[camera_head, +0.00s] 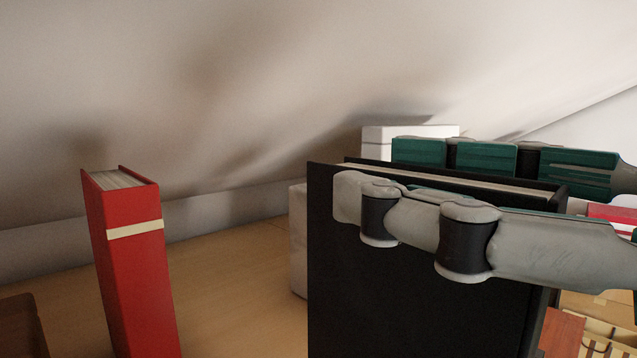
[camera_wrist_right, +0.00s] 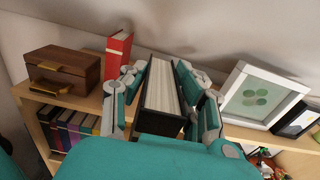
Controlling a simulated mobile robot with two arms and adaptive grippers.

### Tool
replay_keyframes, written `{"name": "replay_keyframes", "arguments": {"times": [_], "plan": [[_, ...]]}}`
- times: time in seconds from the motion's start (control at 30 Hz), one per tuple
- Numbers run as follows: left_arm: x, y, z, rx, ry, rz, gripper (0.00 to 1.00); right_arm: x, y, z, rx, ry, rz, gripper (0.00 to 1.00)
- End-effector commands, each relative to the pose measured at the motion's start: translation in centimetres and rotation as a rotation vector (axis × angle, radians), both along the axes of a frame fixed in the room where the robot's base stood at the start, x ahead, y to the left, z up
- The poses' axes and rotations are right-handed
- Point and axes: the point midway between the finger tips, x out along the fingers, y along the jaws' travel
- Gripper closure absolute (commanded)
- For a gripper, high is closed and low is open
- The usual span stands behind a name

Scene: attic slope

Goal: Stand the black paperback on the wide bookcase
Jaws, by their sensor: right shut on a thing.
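The black paperback (camera_head: 420,275) is upright in my right gripper (camera_head: 372,172). One finger lies along each cover near the top edge, and the gripper is shut on it. The right wrist view shows the black paperback (camera_wrist_right: 162,92) between the fingers, its pale page edges facing the camera. The wide bookcase's wooden top (camera_head: 235,285) lies behind and below the book; it also shows in the right wrist view (camera_wrist_right: 243,132). The book's lower edge is out of the head view, so I cannot tell whether it touches the top. My left gripper is not in view.
A red book (camera_head: 135,265) stands upright on the top, left of the black one, with bare wood between. A wooden box (camera_wrist_right: 65,70) sits further left. A white picture frame (camera_wrist_right: 262,95) stands to the right. The sloping ceiling (camera_head: 230,90) comes down low behind.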

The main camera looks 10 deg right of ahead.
Motion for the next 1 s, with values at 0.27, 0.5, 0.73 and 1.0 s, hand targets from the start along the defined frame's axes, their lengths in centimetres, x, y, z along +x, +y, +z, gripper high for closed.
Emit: {"name": "replay_keyframes", "arguments": {"times": [0.27, 0.5, 0.73, 1.0], "plan": [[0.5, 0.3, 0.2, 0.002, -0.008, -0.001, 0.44, 0.6, 0.5, 0.0, -0.005, 0.003, 0.000, 1.00], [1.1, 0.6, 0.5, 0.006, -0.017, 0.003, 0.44, 3.2, 2.4, 0.0, -0.004, 0.005, 0.000, 1.00], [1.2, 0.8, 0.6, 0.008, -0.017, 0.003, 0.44, 5.8, 4.3, -0.1, -0.004, 0.003, -0.001, 1.00], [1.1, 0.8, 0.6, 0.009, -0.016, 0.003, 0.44, 8.9, 6.5, 0.0, -0.003, 0.004, -0.001, 1.00]]}}
